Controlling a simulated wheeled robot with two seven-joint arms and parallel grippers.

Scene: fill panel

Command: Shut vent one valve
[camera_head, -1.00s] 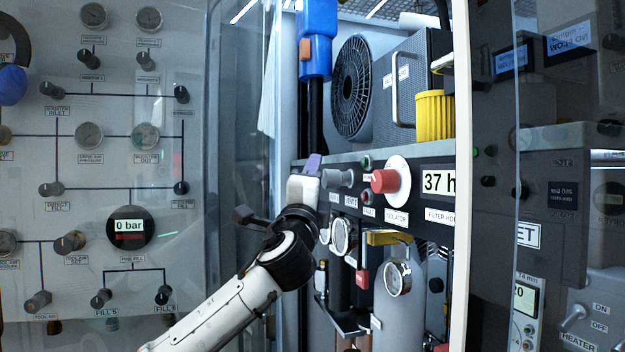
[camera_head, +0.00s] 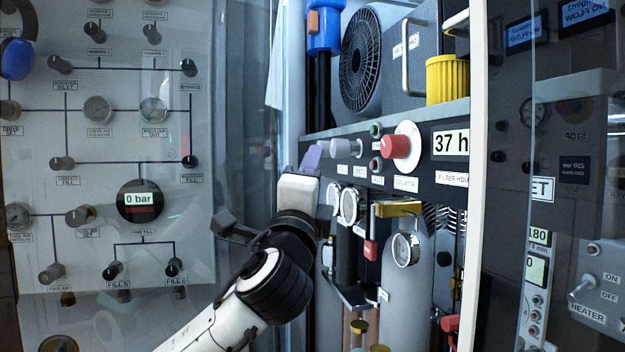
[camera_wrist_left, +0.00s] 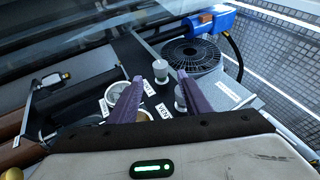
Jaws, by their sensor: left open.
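Two grey vent knobs stick out of the dark panel. In the left wrist view, one knob (camera_wrist_left: 160,70) stands between the fingers' lines, beyond the tips. The other knob (camera_wrist_left: 180,97) is partly behind the right-hand finger. Labels beside them read "VENT", with their numbers unclear. In the head view, one grey knob (camera_head: 347,146) shows to the right of my gripper; the other is hidden. My left gripper (camera_head: 312,158) is open and empty in front of the panel's left end. Its purple fingers (camera_wrist_left: 160,92) are spread in the wrist view. My right gripper is not in view.
A red knob (camera_head: 394,147) sits right of the grey knob. Gauges (camera_head: 349,205) hang below the panel (camera_head: 440,180). A fan (camera_head: 361,62) and a yellow ribbed part (camera_head: 447,80) stand above. A white post (camera_head: 478,200) bounds the right side, a gauge board (camera_head: 90,140) the left.

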